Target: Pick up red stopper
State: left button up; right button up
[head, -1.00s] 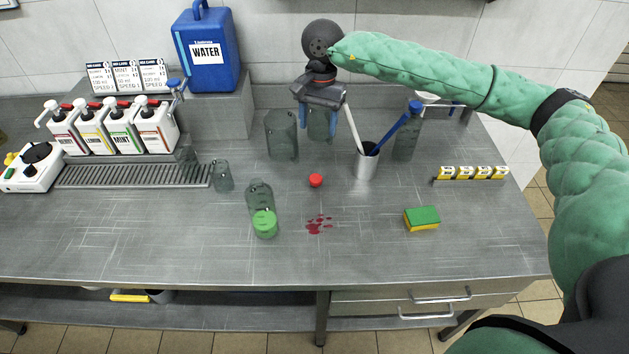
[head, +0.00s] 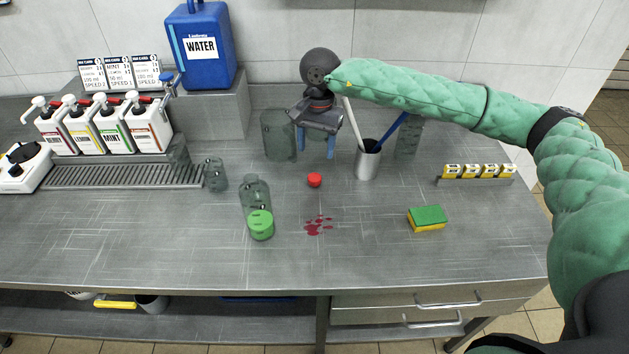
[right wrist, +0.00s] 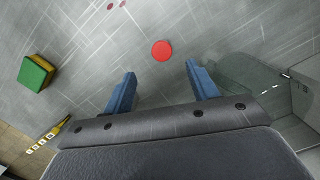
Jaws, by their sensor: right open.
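The red stopper (head: 314,180) lies on the steel counter, left of the metal cup and behind the red stain. In the right wrist view the red stopper (right wrist: 161,50) sits just beyond the fingertips, roughly centred between them. My right gripper (head: 316,153) is open and empty, with its blue fingers above the counter just behind the stopper. The open fingers (right wrist: 160,72) also show in the right wrist view, apart from the stopper. My left gripper is in neither view.
A metal cup (head: 367,160) with a white and a blue handle stands right of the gripper. A sponge (head: 427,218) lies at right. The counter around the red stain (head: 318,226) is otherwise open.

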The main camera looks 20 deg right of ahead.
send_over(314, 177)
notch_tip(314, 177, down, 4)
jog(key=shift+d+f, duration=0.15)
jog(key=shift+f, duration=2.65)
jog(key=shift+c, duration=0.2)
jog(key=c, duration=1)
